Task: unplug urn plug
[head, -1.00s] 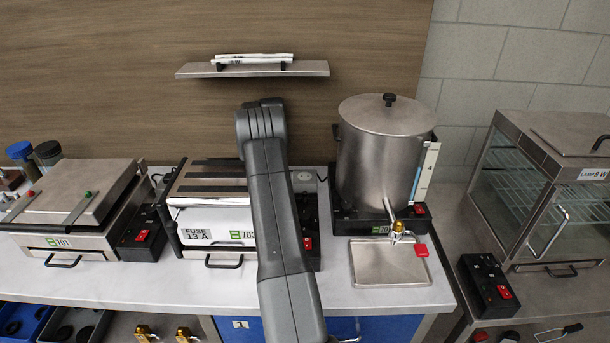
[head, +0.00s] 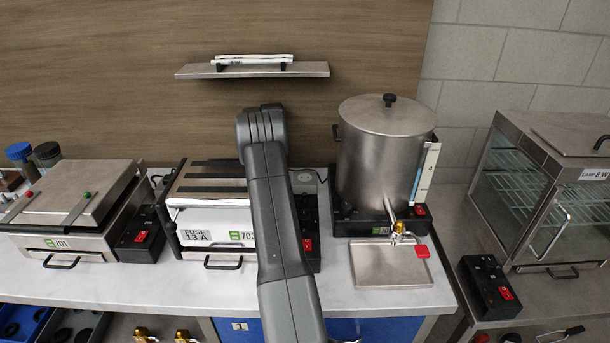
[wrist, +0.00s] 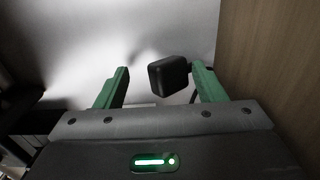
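The steel urn (head: 385,165) with a black-knobbed lid stands on a black base at the right of the counter in the head view. A black block-shaped plug (wrist: 168,76) shows in the wrist view, with a bit of dark cable beside it. My gripper (wrist: 159,69) is open, its green fingers on either side of the plug. The plug is nearer the right finger, with a wider gap on the left; I cannot tell whether the right finger touches it. In the head view my arm hides the gripper and the plug.
A drip tray (head: 390,270) lies in front of the urn. A flat grill marked 703 (head: 215,225) stands beside my arm, and another marked 701 (head: 75,215) farther left. A wall shelf (head: 253,70) is above. In the wrist view a wooden panel (wrist: 275,70) rises close at right.

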